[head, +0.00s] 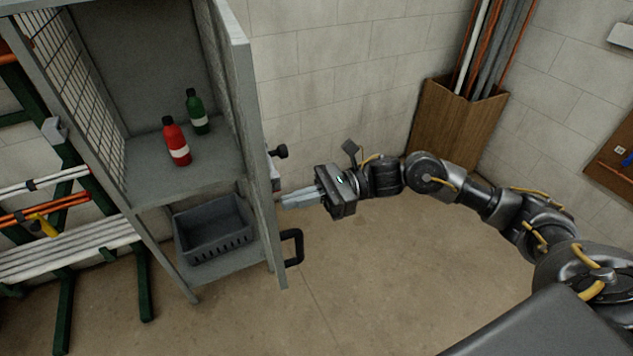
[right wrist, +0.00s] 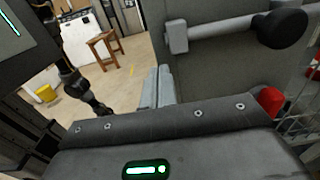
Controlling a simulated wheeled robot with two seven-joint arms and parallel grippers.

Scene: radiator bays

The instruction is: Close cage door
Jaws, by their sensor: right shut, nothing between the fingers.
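The cage (head: 190,181) is a grey cabinet with mesh sides at the left of the head view. Its door (head: 259,200) stands open, swung out towards me and seen nearly edge-on. A black handle (head: 292,247) sits low on the door, and a latch with a black knob (head: 280,152) is higher up. The knob also shows large in the right wrist view (right wrist: 283,27). My right gripper (head: 284,200) is shut and empty, its fingertips close to the outer face of the door below the latch. I cannot tell whether they touch it. My left gripper is not in view.
A red bottle (head: 175,142) and a green bottle (head: 196,112) stand on the cage shelf. A grey basket (head: 213,231) is on the lower level. A rack of pipes (head: 66,236) stands at the left. A wooden bin of pipes (head: 457,118) fills the corner. The floor before the door is clear.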

